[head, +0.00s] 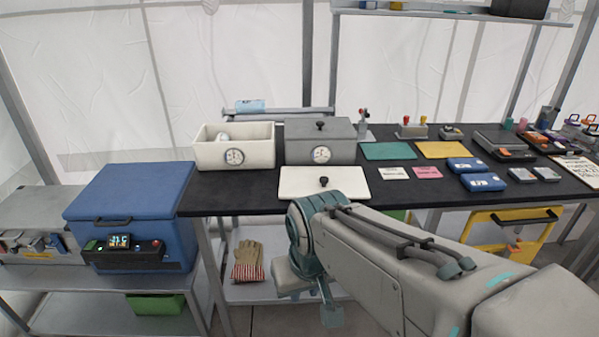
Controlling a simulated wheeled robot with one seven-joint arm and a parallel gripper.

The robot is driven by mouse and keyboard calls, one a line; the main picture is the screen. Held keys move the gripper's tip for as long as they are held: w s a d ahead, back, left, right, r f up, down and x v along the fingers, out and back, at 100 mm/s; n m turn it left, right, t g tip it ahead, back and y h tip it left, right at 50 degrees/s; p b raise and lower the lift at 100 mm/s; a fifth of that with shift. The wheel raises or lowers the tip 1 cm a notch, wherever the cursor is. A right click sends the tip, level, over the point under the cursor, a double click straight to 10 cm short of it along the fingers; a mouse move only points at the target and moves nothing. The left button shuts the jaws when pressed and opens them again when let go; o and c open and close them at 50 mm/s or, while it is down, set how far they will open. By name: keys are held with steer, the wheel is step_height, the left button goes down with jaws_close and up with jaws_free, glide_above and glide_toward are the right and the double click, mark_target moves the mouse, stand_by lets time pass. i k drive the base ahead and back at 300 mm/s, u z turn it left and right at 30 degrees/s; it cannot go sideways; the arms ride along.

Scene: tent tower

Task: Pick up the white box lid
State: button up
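The white box lid (348,180) lies flat on the black table near its front edge. It has a small black knob in the middle. An open white box (255,151) with a round dial label stands behind it to the left, with a pale object inside. My gripper (329,306) hangs in front of the table, lower in the picture than the lid and apart from it. The arm covers part of the view just below the lid. The gripper's fingers are seen edge-on, so I cannot tell their opening.
A grey box with a knobbed lid (320,146) stands behind the white lid. White and pink cards (428,173) and blue cases (483,182) lie to the right. A blue cooler (130,190) stands left. Gloves (248,258) lie on the shelf below.

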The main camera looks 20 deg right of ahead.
mark_target(295, 182)
steer(key=k, duration=0.65)
steer(key=z, duration=0.35)
steer(key=i, duration=1.45)
steer(key=u, duration=0.3)
